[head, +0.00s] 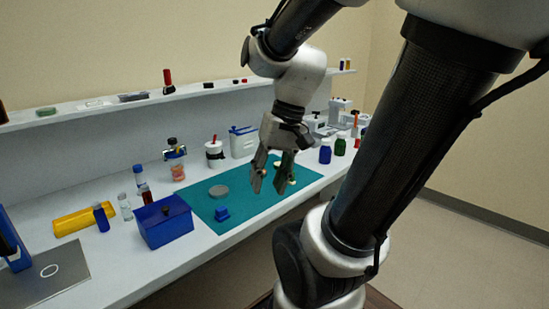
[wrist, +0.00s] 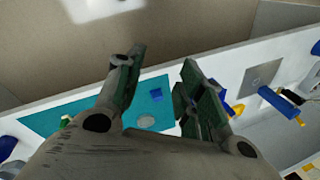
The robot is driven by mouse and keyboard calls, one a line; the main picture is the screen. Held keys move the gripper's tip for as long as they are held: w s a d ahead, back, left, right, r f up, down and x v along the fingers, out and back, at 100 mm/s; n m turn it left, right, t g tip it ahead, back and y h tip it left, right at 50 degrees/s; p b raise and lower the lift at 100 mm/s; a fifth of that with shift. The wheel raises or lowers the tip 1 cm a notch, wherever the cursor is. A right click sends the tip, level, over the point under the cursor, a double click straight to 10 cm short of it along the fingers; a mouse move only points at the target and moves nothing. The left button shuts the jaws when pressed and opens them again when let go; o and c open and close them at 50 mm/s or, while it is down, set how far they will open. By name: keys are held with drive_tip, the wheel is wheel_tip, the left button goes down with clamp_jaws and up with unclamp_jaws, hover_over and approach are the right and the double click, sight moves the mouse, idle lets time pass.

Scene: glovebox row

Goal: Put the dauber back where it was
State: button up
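I cannot tell for sure which object is the dauber. A bottle-like thing with a red top and dark lower part (head: 167,80) stands on the shelf. A small blue piece (head: 221,213) sits on the teal mat (head: 244,221) near a flat grey disc (head: 219,191). The blue piece (wrist: 157,95) and the disc (wrist: 147,121) also show in the wrist view. My gripper (head: 270,188) is above the right part of the mat, fingers pointing down. Its fingers (wrist: 160,72) are spread apart with nothing seen between them.
A blue box (head: 164,228) stands left of the mat, with small bottles and a yellow tray (head: 84,219) beyond. A capped jar (head: 176,163), a white cup (head: 214,154) and a white-blue container (head: 243,142) line the back. Blue bottles (head: 325,152) stand right.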

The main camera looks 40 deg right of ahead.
drive_tip(key=r+n+t+h, duration=0.1)
drive_tip(key=r+n, duration=0.1)
drive_tip(key=d+r+n+t+h, duration=0.1)
drive_tip(key=r+n+t, duration=0.1)
drive_tip(key=shift+s+d+r+n+h, duration=0.15)
drive_tip(key=shift+r+n+h, duration=0.15)
